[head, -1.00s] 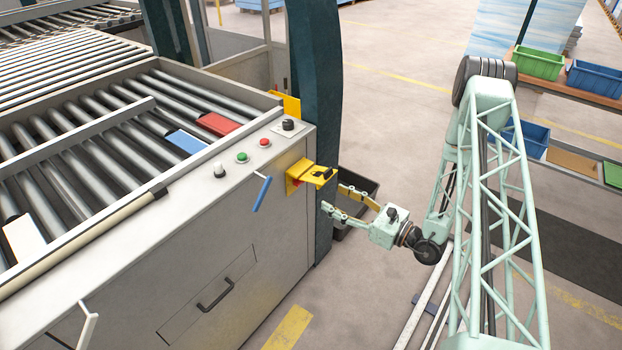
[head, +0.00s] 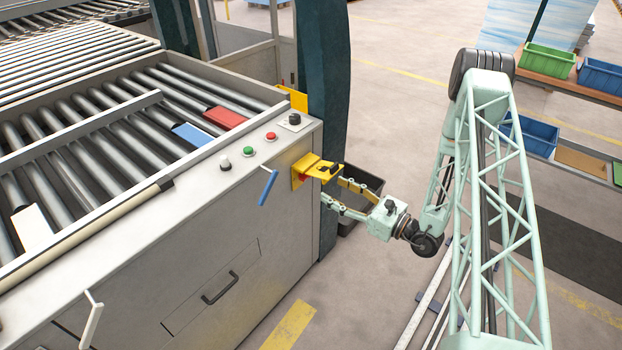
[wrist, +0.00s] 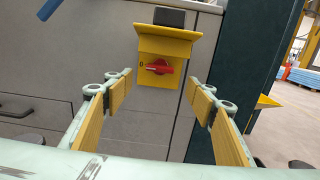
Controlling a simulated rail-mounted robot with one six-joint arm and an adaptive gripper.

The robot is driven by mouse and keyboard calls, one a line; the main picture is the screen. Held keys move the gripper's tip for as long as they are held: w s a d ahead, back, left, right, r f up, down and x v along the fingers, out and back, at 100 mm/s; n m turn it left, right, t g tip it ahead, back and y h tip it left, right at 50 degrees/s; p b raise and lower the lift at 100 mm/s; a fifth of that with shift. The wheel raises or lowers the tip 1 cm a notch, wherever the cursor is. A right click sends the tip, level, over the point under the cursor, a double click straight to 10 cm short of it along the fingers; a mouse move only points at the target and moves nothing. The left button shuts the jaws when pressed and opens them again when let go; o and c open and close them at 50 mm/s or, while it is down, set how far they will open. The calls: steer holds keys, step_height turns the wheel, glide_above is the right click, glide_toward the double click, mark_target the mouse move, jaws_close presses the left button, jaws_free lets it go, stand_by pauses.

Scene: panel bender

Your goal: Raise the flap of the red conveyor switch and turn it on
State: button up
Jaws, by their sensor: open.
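The red conveyor switch (wrist: 160,67) sits on a yellow plate on the cabinet's front. In the wrist view its red handle lies roughly level, with a "0" mark at its left. A yellow flap (wrist: 165,42) juts out above it, with a dark block on top. In the head view the flap (head: 318,167) sticks out from the cabinet's right end and hides most of the switch. My gripper (head: 333,190) is open and empty, just right of and below the flap, pointing at the cabinet. In the wrist view its fingers (wrist: 158,82) stand either side of the switch, apart from it.
Green (head: 248,152) and red (head: 271,137) buttons and a black knob (head: 294,119) are on the cabinet top. A blue lever (head: 268,187) juts out left of the switch. A dark teal post (head: 322,90) and a dark bin (head: 362,186) stand close behind the gripper.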

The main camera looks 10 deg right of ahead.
steer(key=b+x, duration=0.1)
steer(key=x, duration=1)
stand_by(0.3)
steer(key=shift+w, duration=0.1)
steer(key=shift+c, duration=0.6)
steer(key=c, duration=0.7)
